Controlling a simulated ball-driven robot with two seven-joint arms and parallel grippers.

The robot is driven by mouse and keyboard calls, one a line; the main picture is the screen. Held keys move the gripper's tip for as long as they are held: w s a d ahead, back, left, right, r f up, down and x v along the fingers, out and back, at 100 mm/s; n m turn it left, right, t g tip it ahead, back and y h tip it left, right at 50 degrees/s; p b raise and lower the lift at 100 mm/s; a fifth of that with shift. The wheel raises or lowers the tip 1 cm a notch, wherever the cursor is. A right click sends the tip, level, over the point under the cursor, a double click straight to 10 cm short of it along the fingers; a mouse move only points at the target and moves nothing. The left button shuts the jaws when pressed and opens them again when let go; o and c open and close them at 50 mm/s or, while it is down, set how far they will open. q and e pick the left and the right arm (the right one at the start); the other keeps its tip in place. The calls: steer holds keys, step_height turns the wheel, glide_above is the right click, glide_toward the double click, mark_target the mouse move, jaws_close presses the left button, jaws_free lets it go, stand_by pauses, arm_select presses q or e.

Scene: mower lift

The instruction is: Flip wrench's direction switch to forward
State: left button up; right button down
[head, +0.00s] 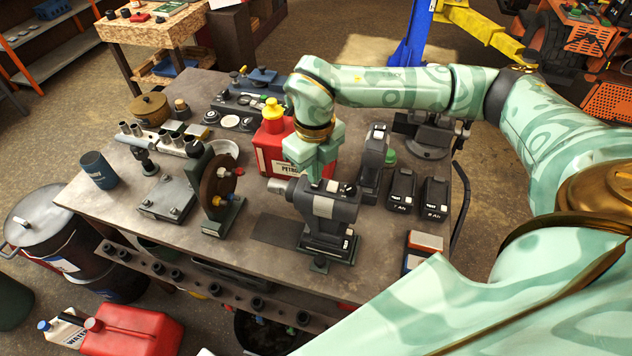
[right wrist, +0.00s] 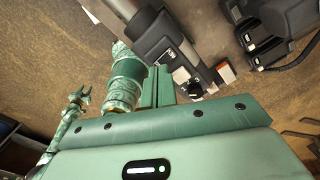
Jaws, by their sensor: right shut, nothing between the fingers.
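The wrench (head: 325,207) is a grey and black cordless power tool standing upright on its battery foot at the near side of the workbench, its nose pointing left. It also shows in the right wrist view (right wrist: 160,35). My right gripper (head: 316,180) is shut and empty, pointing down close over the top of the wrench's body; I cannot tell whether it touches. Its green fingers (right wrist: 158,88) reach toward the tool in the right wrist view. The direction switch is too small to make out. My left gripper (right wrist: 78,96) shows small at the left there, its fingers apart.
A red petrol can (head: 272,148) stands behind the wrench. A second grey tool (head: 374,160) and two black batteries (head: 402,190) are to its right. A flanged wheel fixture (head: 218,190) stands to its left.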

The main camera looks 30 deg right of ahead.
steer(key=shift+f+b, duration=0.7)
steer(key=shift+f, duration=0.3)
stand_by(0.9)
steer(key=shift+s, duration=0.1)
step_height(320, 180, up, 7)
steer(key=p, duration=0.5)
steer(key=shift+r+p, duration=0.1)
steer(key=shift+p, duration=0.25)
